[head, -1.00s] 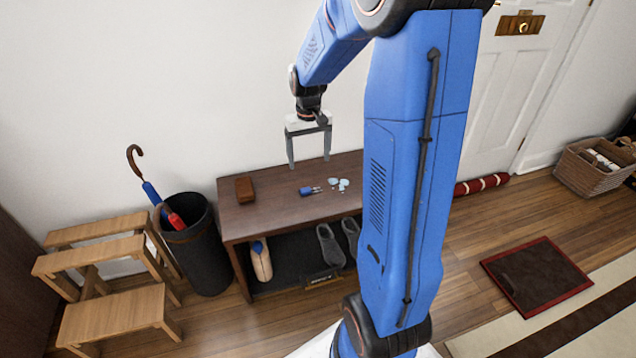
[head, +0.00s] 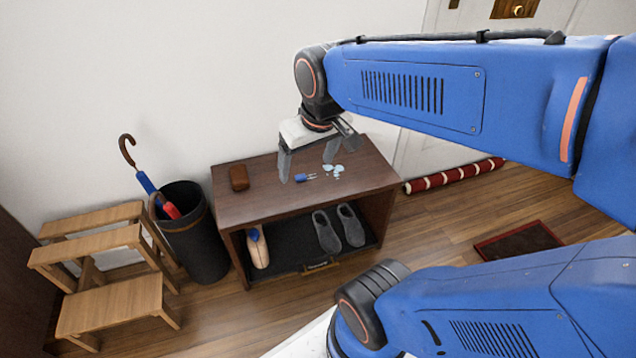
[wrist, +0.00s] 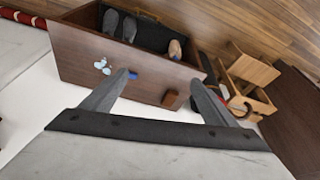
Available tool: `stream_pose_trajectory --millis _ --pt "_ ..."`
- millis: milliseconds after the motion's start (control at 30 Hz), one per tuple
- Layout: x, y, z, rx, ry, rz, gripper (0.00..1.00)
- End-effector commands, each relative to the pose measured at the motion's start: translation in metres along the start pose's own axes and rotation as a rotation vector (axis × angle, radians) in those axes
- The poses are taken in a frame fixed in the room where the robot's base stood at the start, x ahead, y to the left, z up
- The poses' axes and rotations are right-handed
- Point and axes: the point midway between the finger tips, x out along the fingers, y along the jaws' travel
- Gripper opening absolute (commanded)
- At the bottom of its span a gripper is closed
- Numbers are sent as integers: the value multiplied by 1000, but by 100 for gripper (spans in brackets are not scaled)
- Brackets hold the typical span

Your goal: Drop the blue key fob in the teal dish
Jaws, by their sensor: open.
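The blue key fob (head: 299,178), with small metal pieces beside it, lies on the dark wooden bench (head: 255,204). In the wrist view the fob (wrist: 133,75) shows beside one fingertip. Several pale blue pieces (head: 333,171) lie just right of the fob; they look like shards of a broken dish, and they also show in the wrist view (wrist: 103,67). I see no whole teal dish. My gripper (head: 307,168) is open and empty, fingers down over the bench near the fob. I cannot tell its exact height.
A brown box (head: 239,178) sits on the bench's left part. Shoes (head: 338,229) stand on the lower shelf. A black umbrella bin (head: 197,240) and a wooden step stool (head: 110,303) stand left. A red-striped roll (head: 455,176) lies on the floor by the door.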

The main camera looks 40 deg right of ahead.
Motion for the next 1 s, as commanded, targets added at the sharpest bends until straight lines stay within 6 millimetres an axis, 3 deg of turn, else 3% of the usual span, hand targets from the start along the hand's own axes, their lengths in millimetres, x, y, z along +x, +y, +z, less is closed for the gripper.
stream_pose_trajectory --millis 200,367,500,567,1000 --pt "-16 -11 43 -40 61 -15 80" --pt "-20 -14 60 -54 85 -22 80" --pt "-20 -14 63 -67 88 -23 52" --pt "-20 -13 59 -83 82 -20 41" --pt "-2 11 -26 -433 -35 2 41"
